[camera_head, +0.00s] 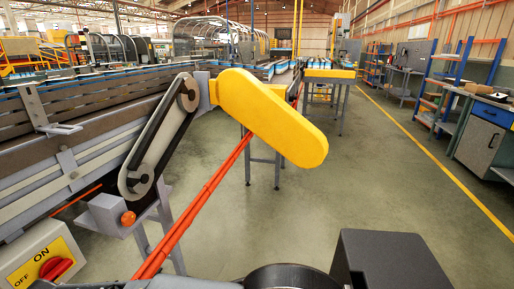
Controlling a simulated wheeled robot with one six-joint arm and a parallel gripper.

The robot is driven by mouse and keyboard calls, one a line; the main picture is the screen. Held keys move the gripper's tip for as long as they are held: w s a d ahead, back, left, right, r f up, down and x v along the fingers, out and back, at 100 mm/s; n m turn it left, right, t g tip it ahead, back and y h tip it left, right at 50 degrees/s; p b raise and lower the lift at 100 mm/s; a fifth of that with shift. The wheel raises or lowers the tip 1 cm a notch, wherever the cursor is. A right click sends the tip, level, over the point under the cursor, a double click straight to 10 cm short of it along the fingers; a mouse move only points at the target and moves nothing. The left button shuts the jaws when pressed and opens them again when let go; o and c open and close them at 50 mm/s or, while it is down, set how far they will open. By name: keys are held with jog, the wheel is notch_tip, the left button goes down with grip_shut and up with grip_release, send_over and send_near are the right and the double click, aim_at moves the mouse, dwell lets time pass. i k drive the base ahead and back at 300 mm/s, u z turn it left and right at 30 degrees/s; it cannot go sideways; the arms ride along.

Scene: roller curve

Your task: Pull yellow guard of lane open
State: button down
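The yellow guard (270,118) is a long, rounded cover. It sticks out to the right from the lane (75,105), on a grey bracket at its upper left end, and slopes down to the right. It stands apart from the black belt drive (158,140), whose two pulleys are exposed. Nothing is touching the guard. Dark parts at the bottom edge look like my own arm. My gripper's fingers cannot be seen.
A switch box (42,262) with a red knob and ON/OFF label stands at the lower left. Orange conduits (195,215) slope down below the guard. The floor to the right is clear as far as the workbench (485,140) and blue racks.

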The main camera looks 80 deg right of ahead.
aim_at(239, 93)
jog(key=u, duration=0.55)
jog(key=k, duration=1.55)
jog(key=z, duration=1.75)
jog(key=i, duration=0.5)
jog(key=z, duration=0.05)
